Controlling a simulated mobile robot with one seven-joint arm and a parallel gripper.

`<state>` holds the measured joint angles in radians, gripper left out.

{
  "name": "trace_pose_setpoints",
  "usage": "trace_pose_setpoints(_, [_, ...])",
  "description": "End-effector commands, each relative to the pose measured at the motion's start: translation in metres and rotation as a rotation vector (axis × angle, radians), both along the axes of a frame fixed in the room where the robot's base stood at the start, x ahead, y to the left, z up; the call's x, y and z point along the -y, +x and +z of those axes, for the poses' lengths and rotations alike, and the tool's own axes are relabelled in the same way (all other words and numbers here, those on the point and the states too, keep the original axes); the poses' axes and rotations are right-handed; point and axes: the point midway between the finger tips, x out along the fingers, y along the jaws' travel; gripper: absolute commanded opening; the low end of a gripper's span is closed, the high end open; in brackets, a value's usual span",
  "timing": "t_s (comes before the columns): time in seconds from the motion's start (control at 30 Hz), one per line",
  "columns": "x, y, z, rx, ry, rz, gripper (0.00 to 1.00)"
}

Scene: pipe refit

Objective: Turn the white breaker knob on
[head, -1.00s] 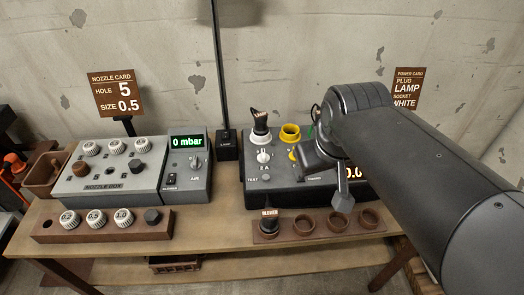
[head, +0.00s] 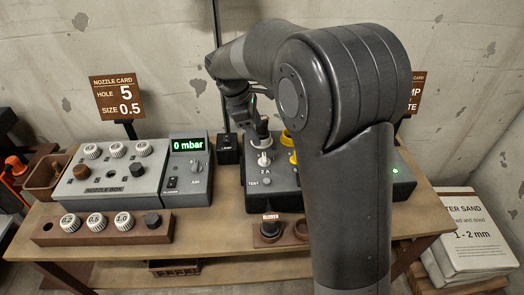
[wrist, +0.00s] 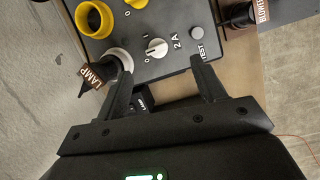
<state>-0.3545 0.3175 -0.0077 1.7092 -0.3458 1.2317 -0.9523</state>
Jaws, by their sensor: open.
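The white breaker knob (head: 264,159) is on the dark power box (head: 286,201), above its "2 A" marking. In the wrist view the knob (wrist: 157,47) lies just beyond the gap between my fingers, with marks beside it; its setting is hard to tell. My gripper (wrist: 161,72) is open and empty, with the knob apart from both fingertips. In the head view my gripper (head: 246,110) hangs above the back left of the box, partly hidden by my arm. The LAMP plug (wrist: 93,76) stands in the white socket (wrist: 121,57), close to my left finger.
Yellow sockets (wrist: 94,19) are beside the white one. A TEST button (wrist: 196,33) is near my right finger. The BLOWER plug (head: 270,228) stands in a holder at the front. The nozzle box (head: 112,172) is at left. A green light (head: 395,170) shows at the box's right.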

Motion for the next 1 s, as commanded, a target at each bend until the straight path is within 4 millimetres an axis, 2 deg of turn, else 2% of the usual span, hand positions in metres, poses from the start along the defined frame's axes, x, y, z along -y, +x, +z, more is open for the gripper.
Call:
trace_pose_setpoints(0.1, [-0.013, 0.014, -0.017, -0.045, -0.033, 0.075, 0.64])
trace_pose_setpoints(0.3, [-0.019, 0.021, -0.028, -0.074, -0.055, 0.125, 0.64])
trace_pose_setpoints(0.47, [-0.011, 0.021, -0.046, -0.075, -0.056, 0.124, 0.64])
trace_pose_setpoints(0.8, [0.013, 0.02, -0.104, -0.076, -0.055, 0.122, 0.64])
trace_pose_setpoints(1.0, [0.02, 0.02, -0.122, -0.073, -0.054, 0.122, 0.64])
